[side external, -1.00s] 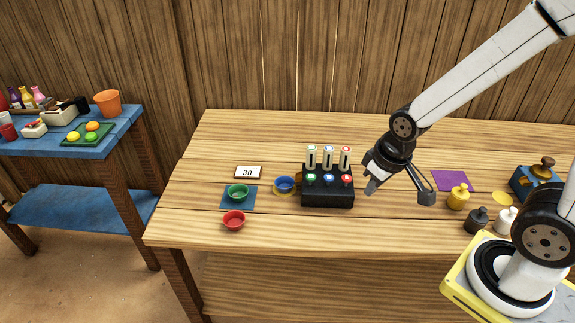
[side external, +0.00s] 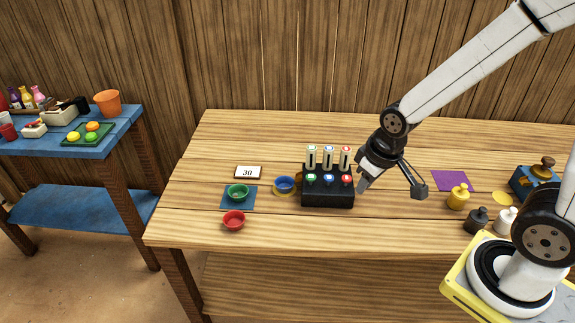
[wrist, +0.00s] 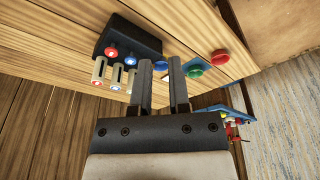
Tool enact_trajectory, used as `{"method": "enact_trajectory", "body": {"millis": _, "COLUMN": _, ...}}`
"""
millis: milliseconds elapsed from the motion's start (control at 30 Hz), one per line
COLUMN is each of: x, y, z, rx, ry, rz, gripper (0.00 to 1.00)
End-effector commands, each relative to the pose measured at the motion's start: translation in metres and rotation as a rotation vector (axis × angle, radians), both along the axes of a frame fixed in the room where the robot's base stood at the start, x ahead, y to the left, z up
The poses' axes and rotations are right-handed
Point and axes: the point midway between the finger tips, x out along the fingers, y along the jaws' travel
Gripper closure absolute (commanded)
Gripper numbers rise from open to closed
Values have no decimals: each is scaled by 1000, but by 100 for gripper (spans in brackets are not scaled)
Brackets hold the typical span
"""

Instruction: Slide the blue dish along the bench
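The blue dish (side external: 285,184) sits on a round tan mat on the bench, just left of the black rack; it also shows in the wrist view (wrist: 161,65), beside one fingertip. My gripper (side external: 391,189) is above the bench to the right of the rack, with its fingers apart and nothing between them. In the wrist view the two fingers (wrist: 163,62) also stand apart, pointing toward the dishes. The gripper is well clear of the blue dish, with the rack between them in the side view.
The black rack (side external: 328,193) holds several labelled vials. A green dish (side external: 237,191) on a teal mat and a red dish (side external: 234,220) are left of the blue one. A "30" card (side external: 248,172) lies behind. Front bench space below the rack is clear.

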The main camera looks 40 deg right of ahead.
Motion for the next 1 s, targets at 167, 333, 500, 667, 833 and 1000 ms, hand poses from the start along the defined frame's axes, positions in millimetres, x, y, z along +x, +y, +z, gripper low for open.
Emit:
{"method": "enact_trajectory", "body": {"millis": 167, "x": 27, "y": 1, "z": -4, "rx": -25, "ry": 10, "rz": 65, "gripper": 78}}
{"method": "enact_trajectory", "body": {"millis": 333, "x": 59, "y": 1, "z": -10, "rx": -56, "ry": 22, "rz": 146, "gripper": 78}}
{"method": "enact_trajectory", "body": {"millis": 500, "x": 91, "y": 2, "z": -20, "rx": -92, "ry": 35, "rz": 231, "gripper": 78}}
{"method": "enact_trajectory", "body": {"millis": 667, "x": 120, "y": 4, "z": -31, "rx": -124, "ry": 47, "rz": 309, "gripper": 78}}
{"method": "enact_trajectory", "body": {"millis": 833, "x": 149, "y": 5, "z": -46, "rx": -159, "ry": 57, "rz": 391, "gripper": 78}}
{"method": "enact_trajectory", "body": {"millis": 1000, "x": 177, "y": 7, "z": -64, "rx": -195, "ry": 72, "rz": 471, "gripper": 78}}
